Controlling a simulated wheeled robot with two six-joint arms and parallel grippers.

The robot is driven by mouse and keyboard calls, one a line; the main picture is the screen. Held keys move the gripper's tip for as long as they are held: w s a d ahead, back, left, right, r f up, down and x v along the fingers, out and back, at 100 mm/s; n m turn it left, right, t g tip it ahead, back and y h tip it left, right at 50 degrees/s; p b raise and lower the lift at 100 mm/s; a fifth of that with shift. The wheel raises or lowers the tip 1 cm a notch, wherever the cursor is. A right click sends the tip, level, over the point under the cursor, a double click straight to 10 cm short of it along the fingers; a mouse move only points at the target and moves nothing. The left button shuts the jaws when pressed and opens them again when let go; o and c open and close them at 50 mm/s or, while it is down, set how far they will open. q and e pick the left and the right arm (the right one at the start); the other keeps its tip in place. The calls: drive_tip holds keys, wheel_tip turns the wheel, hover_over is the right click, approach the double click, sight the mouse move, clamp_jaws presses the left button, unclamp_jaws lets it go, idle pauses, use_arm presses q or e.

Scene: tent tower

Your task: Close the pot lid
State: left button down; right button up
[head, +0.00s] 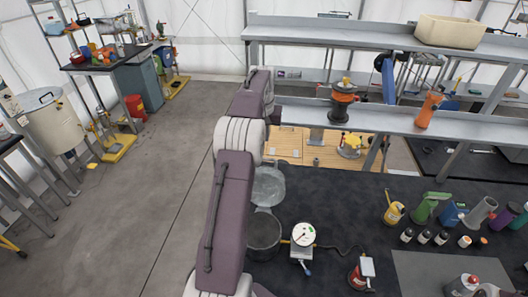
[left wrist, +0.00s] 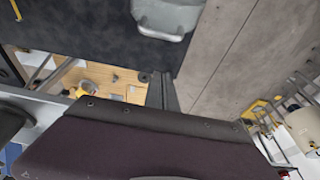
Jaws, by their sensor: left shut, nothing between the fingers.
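A dark grey pot (head: 263,236) stands on the black table beside my left arm, which hides its left side. Its pale, see-through lid (head: 269,186) stands open behind it, also partly hidden by the arm. A pale grey rounded piece, which looks like the lid (left wrist: 165,14), shows at the top edge of the left wrist view. My left gripper (left wrist: 162,88) is shut and empty, beyond the table's edge and apart from the lid. In the head view my left arm reaches up past the pot and the fingers cannot be made out. My right gripper is not in view.
A white dial gauge (head: 303,235) stands close right of the pot. Bottles and coloured tools (head: 430,210) crowd the table's right side. A metal shelf (head: 400,120) crosses behind the table. The concrete floor (head: 140,210) left of my arm is clear.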

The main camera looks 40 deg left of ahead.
use_arm(q)
drive_tip(key=f, duration=0.1)
drive_tip(key=s+d+f+p, duration=0.1)
drive_tip(key=f, duration=0.1)
drive_tip(key=s+f, duration=0.1)
drive_tip(key=f, duration=0.1)
drive_tip(key=shift+d+f, duration=0.25)
drive_tip(key=shift+d, duration=0.1)
drive_tip(key=shift+f, duration=0.1)
drive_tip(key=shift+w+a, duration=0.1)
